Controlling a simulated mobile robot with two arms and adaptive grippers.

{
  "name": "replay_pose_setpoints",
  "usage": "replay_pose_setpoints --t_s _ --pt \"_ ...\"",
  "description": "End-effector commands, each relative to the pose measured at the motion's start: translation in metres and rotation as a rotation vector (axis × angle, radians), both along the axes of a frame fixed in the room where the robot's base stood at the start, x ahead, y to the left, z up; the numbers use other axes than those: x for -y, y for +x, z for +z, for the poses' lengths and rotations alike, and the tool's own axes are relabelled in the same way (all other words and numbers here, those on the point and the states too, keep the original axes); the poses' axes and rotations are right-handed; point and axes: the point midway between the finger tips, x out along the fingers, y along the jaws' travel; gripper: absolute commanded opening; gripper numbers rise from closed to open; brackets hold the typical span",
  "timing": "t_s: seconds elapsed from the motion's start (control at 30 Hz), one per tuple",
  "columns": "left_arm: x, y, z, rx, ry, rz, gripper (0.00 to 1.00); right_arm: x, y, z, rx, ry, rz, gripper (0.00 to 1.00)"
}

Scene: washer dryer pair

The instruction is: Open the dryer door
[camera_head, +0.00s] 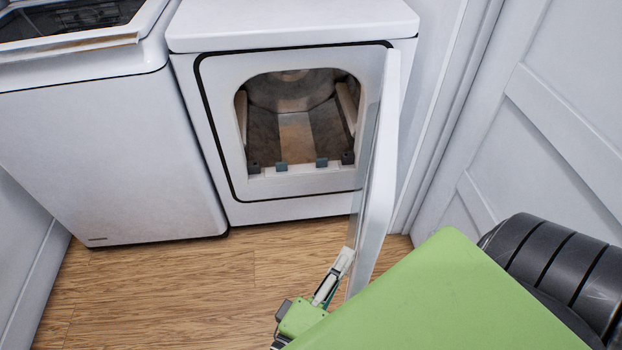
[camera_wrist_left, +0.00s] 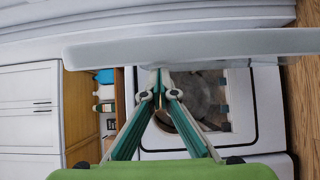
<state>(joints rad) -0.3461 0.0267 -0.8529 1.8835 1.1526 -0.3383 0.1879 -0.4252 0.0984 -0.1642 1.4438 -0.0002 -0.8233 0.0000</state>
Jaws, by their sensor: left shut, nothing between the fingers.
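The white dryer (camera_head: 295,210) stands at the centre of the head view, and its drum opening (camera_head: 292,120) is exposed. Its door (camera_head: 380,180) is swung far out toward me, hinged on the right and seen nearly edge-on. My left gripper (camera_head: 346,262) is shut and empty, beside the inner face of the door near its lower free edge; I cannot tell whether it touches. In the left wrist view, the shut fingertips (camera_wrist_left: 160,78) lie just under the door (camera_wrist_left: 200,46), which crosses the picture. The dryer front (camera_wrist_left: 268,110) shows behind them. My right gripper is not in view.
A white washer (camera_head: 110,150) stands directly left of the dryer. A white panelled wall or door (camera_head: 550,110) bounds the right side. The wooden floor (camera_head: 200,280) in front is clear. The left wrist view shows a cabinet (camera_wrist_left: 30,105) and shelf items (camera_wrist_left: 105,76).

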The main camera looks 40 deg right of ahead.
Motion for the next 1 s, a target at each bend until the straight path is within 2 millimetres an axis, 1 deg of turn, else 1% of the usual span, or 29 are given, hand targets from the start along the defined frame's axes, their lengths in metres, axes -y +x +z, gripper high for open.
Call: replay_pose_setpoints --t_s 0.1,0.2,0.4,0.83,1.0 --pt "0.014 -0.017 0.0 -0.001 0.0 0.001 0.0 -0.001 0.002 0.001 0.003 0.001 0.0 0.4" --pt "0.023 -0.03 0.0 -0.001 0.0 0.0 0.0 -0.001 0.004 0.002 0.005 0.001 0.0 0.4" --pt "0.033 -0.042 0.002 0.003 -0.002 0.001 0.0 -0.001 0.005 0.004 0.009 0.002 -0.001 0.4" --pt "0.034 -0.044 0.002 0.003 -0.002 0.001 0.0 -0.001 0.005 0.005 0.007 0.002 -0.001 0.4" --pt "0.033 -0.039 0.002 0.006 -0.001 0.002 0.0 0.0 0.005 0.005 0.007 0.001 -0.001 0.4"
